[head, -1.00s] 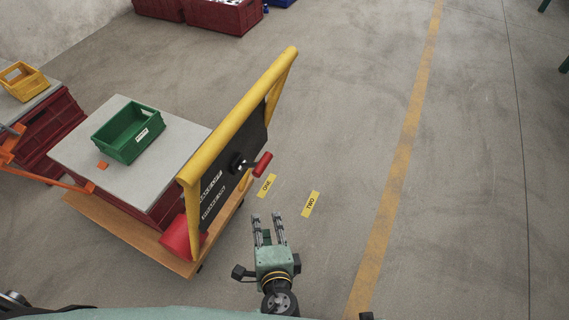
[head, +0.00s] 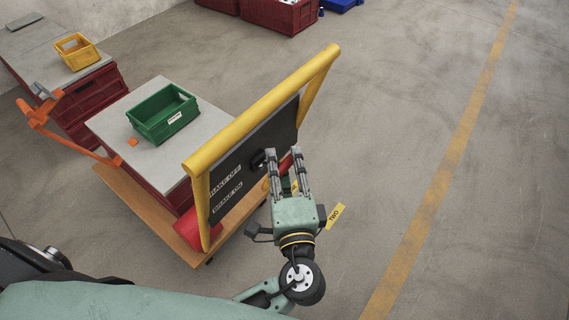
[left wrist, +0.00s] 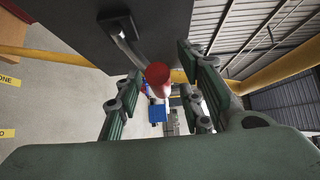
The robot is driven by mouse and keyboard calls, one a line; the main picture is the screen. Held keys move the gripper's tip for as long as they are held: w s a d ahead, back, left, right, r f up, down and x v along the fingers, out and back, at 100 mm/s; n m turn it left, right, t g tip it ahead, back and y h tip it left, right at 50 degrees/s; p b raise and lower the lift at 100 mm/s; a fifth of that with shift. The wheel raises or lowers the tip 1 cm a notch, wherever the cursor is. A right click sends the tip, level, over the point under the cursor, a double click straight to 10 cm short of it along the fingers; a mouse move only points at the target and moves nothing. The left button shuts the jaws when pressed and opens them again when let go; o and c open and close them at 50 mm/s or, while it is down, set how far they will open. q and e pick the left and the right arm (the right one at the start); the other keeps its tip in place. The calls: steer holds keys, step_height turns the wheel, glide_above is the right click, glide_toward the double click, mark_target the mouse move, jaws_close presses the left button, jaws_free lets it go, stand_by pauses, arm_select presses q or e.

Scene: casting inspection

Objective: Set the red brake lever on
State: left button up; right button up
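The red brake lever's grip (left wrist: 158,75) shows in the left wrist view, on a metal rod from a black pivot (left wrist: 118,27). In the head view the pivot (head: 257,160) sits on the cart's dark panel (head: 240,178), beside labels reading BRAKE OFF and BRAKE ON. My left gripper (head: 284,150) is open in front of the panel, and its fingers partly hide the red grip. In the left wrist view the grip lies between the spread fingers (left wrist: 160,72), with gaps showing on both sides. My right gripper is not in view.
A yellow frame (head: 262,108) surrounds the panel. The cart's wooden deck (head: 150,222) carries a grey-topped load with a green bin (head: 162,113). An orange bar (head: 70,140) links to another cart with a yellow bin (head: 76,50). Floor to the right is clear.

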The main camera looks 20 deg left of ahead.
arm_select(q)
steer(key=shift+w, duration=0.1)
jaws_close()
stand_by(0.3)
steer(key=shift+r, duration=0.1)
